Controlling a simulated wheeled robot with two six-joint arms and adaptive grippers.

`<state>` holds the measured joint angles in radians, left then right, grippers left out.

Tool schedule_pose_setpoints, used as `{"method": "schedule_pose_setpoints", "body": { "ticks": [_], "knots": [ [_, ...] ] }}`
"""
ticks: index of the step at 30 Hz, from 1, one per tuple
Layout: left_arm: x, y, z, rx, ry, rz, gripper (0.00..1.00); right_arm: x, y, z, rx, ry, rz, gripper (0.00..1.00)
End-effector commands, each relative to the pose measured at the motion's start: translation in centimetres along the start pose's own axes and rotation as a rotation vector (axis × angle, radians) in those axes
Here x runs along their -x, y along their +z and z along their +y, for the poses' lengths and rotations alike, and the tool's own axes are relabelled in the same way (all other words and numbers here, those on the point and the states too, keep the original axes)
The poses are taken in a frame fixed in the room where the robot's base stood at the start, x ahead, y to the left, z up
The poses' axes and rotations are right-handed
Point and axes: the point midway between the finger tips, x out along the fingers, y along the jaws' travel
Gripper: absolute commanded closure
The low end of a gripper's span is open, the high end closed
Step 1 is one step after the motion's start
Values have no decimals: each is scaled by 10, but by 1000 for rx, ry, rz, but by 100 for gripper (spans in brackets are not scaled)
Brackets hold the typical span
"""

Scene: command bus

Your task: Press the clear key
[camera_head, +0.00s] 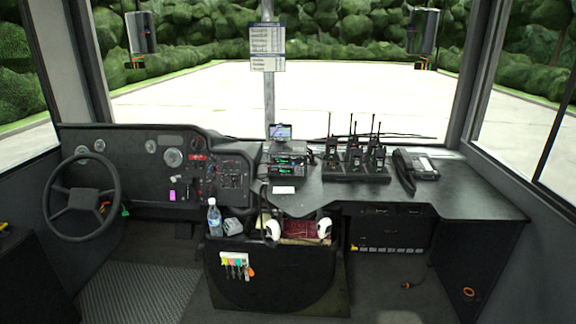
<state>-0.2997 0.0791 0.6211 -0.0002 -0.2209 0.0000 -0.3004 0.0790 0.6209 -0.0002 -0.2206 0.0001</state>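No key marked clear can be read at this size. Devices that may carry keys are a stack of black radio units with green displays (287,160), a small screen device (280,132) on top of it, and a black desk phone (421,165) with its handset on the left side. The driver's dashboard (160,160) also has several small switches and gauges. I cannot tell which of these holds the clear key. Neither of my grippers can be made out in the head view.
Several handheld radios (354,157) stand upright in a charger between stack and phone. A bottle (214,218) and two white rounded objects (272,229) are at the black centre console (270,278). A steering wheel (82,187) is left. The right counter (470,204) is clear.

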Motion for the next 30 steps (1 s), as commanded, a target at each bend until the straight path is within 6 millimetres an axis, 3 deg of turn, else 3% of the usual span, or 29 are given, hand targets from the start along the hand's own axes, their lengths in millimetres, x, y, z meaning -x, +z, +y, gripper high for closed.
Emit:
{"method": "schedule_pose_setpoints", "body": {
  "ticks": [1,4,30],
  "knots": [
    [0,0,0,0,0,0,84,0,0,0,0,0,0,60],
    [0,0,0,0,0,0,100,0,0,0,0,0,0,60],
    [0,0,0,0,0,-1,100,0,0,0,0,0,0,60]
  ]
}}
